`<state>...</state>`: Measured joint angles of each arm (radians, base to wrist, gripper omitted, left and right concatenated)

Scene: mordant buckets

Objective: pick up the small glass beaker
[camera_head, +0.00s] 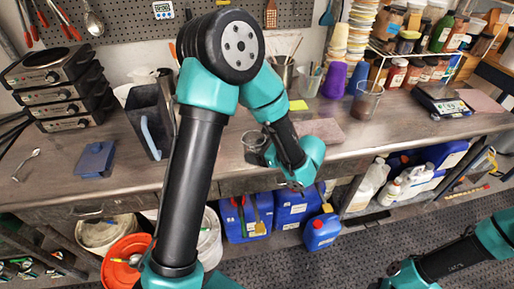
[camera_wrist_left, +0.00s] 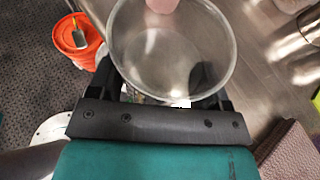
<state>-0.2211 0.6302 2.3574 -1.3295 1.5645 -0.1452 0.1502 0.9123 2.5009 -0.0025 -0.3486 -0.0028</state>
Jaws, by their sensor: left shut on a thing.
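The small glass beaker (camera_head: 254,147) is clear and looks empty. In the head view it is upright near the front edge of the bench, just left of my left wrist. In the left wrist view the round mouth of the beaker (camera_wrist_left: 170,45) fills the space in front of my left gripper (camera_wrist_left: 158,82). The gripper's dark fingers lie on both sides of it and are shut on it; their tips are partly hidden behind the glass. I cannot tell whether its base touches the bench. Of my right arm only links show at the lower right; its gripper is out of view.
A pinkish slab (camera_head: 321,131) lies behind my left wrist. A larger glass beaker (camera_head: 367,100) and a scale (camera_head: 441,102) are to the right. An orange bucket (camera_head: 124,262) is below the bench.

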